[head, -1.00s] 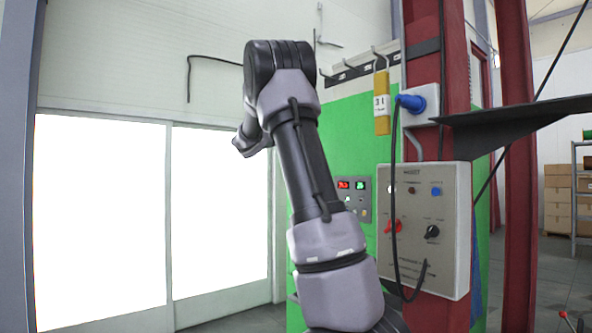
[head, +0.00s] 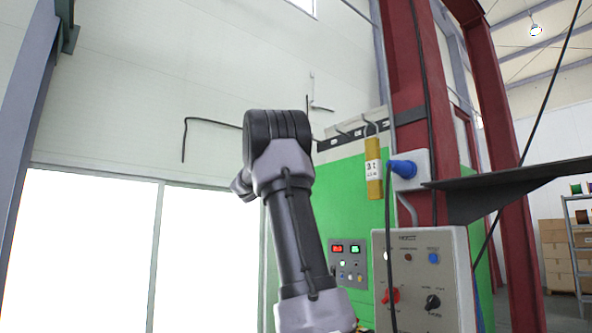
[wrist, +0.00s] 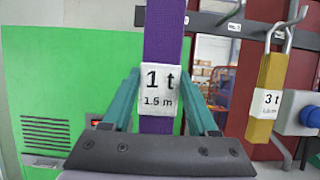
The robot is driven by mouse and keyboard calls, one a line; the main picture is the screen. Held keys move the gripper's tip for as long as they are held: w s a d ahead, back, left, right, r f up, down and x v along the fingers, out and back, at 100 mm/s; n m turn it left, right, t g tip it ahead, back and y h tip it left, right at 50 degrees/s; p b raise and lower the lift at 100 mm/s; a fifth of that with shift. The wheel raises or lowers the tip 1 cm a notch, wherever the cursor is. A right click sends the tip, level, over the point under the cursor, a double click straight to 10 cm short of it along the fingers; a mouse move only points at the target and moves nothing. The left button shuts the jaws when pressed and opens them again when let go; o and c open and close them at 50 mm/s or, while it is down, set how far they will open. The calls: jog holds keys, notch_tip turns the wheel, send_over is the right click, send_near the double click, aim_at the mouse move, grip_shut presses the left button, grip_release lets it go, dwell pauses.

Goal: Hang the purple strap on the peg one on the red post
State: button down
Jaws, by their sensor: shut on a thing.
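The purple strap (wrist: 167,35) runs upright between the fingers of my gripper (wrist: 162,88) in the wrist view. Its white label reads "1 t 1.5 m". Its upper end runs out of the picture and its lower part passes behind the gripper body. The red post (head: 408,75) stands right of my arm in the head view. A dark rail with metal hooks (wrist: 205,22) crosses in front of red steel in the wrist view. A bare hook (wrist: 238,10) there is right of the strap and apart from it. The head view hides my gripper and the strap behind my arm.
A yellow strap (head: 374,168), labelled "3 t" in the wrist view (wrist: 264,100), hangs on a hook. A blue plug (head: 402,169) and a control box (head: 425,280) are on the post. A dark shelf plate (head: 510,185) juts out right. A green panel (wrist: 65,85) stands behind.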

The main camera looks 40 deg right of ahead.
jog(key=d+f, duration=0.2)
jog(key=d, duration=0.6)
jog(key=shift+w+d+f, duration=0.15)
jog(key=shift+w, duration=0.2)
dwell(0.5)
dwell(0.7)
jog(key=shift+c, duration=0.5)
grip_release()
jog(key=shift+f, duration=0.1)
jog(key=v, duration=1)
jog(key=shift+a, duration=0.35)
